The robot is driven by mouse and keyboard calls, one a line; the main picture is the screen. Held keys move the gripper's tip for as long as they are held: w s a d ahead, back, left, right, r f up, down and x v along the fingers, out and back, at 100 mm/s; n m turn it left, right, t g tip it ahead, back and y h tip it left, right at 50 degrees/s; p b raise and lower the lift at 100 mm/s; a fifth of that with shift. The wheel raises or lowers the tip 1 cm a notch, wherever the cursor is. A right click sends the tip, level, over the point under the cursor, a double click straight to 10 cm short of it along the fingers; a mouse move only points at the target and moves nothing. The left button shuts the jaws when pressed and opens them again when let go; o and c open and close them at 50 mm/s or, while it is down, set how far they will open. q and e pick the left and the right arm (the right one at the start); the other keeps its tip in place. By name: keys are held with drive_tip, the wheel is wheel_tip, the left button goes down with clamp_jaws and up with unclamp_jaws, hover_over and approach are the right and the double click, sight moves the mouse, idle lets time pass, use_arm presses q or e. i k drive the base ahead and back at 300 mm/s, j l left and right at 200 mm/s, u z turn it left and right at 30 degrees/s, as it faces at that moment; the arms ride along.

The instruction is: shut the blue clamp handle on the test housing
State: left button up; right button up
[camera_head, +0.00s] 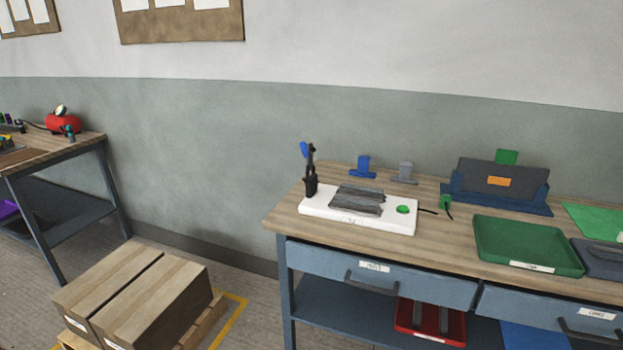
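The test housing (385,219) is a white, low block with dark grey parts on top and a green button. It sits near the left end of the wooden workbench. The clamp at its left end stands upright, with a black body and a blue handle (304,149) tip pointing up. Neither of my grippers shows in the head view.
The workbench (460,244) also holds a blue stand, a grey stand, a dark box in a blue holder (497,181) and a green tray (527,247). Cardboard boxes (135,292) stand on a pallet at the lower left. Another bench (88,142) is at the far left.

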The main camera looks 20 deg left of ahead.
sight(302, 146)
drive_tip(key=i+j+z, duration=0.1)
drive_tip(key=j, duration=0.25)
drive_tip(key=i+j+z, duration=0.1)
drive_tip(key=i+j, duration=0.15)
drive_tip(key=i+j+z, duration=0.1)
drive_tip(key=j, duration=0.35)
drive_tip(key=i+j+z, duration=0.1)
drive_tip(key=j, duration=0.25)
drive_tip(key=i+j+z, duration=0.1)
drive_tip(key=i+j, duration=0.15)
drive_tip(key=j, duration=0.15)
